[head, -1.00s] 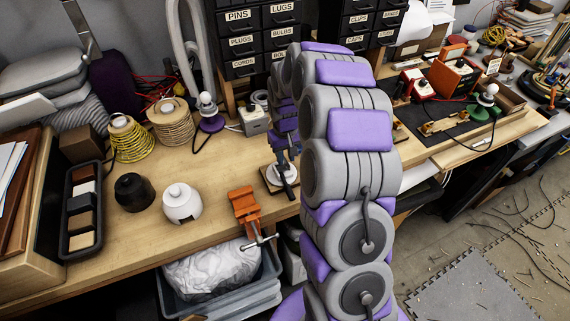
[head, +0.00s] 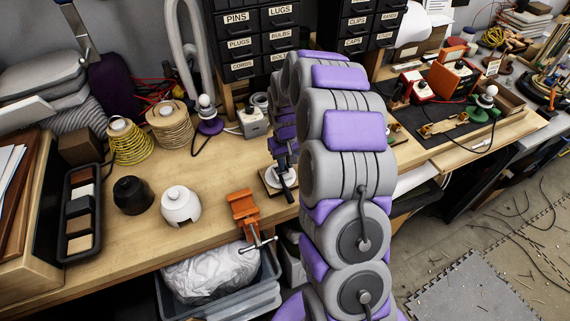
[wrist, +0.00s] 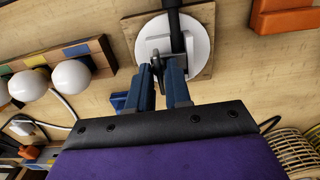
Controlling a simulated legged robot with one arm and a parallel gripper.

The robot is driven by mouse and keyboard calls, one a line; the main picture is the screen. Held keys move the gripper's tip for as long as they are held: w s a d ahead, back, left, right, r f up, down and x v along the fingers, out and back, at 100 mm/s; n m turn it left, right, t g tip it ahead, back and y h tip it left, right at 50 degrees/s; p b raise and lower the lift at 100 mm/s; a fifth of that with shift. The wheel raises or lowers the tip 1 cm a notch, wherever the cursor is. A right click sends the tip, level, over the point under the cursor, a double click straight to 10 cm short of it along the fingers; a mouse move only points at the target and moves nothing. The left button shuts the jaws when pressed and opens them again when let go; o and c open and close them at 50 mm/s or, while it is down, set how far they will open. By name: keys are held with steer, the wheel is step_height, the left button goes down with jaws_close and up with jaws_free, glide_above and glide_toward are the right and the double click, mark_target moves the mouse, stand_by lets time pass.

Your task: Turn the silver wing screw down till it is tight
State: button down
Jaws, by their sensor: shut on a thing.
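The wing screw (wrist: 157,66) shows as a small dark-silver piece between the fingertips in the wrist view. It sits by a white round plate (wrist: 198,50) on a square wooden base (wrist: 133,24), with a dark bar (wrist: 175,22) reaching over the plate. My gripper (wrist: 160,75) has its blue fingers closed about the screw, over the near edge of the plate. In the head view my gripper (head: 281,160) points down at the base, and the screw is too small and covered to make out there.
An orange clamp (head: 243,210) is at the bench's front edge. A white lampholder (head: 181,206) and a black one (head: 133,195) stand to its left. White bulbs in a wooden rack (wrist: 70,78) are left of the plate in the wrist view. Bare wood lies around the base.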

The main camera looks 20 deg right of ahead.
steer(key=m+p, duration=0.1)
steer(key=m, duration=0.5)
steer(key=shift+d, duration=0.1)
steer(key=m+p, duration=0.1)
steer(key=m, duration=0.4)
steer(key=shift+m, duration=0.4)
steer(key=m+p, duration=0.3)
steer(key=m, duration=0.3)
steer(key=m+p, duration=0.2)
steer(key=m, duration=0.2)
steer(key=shift+s+m, duration=0.1)
steer(key=shift+m, duration=0.2)
steer(key=shift+f+m, duration=0.15)
steer(key=shift+m, duration=0.15)
steer(key=c, duration=1.2)
jaws_free()
steer(key=shift+c, duration=0.2)
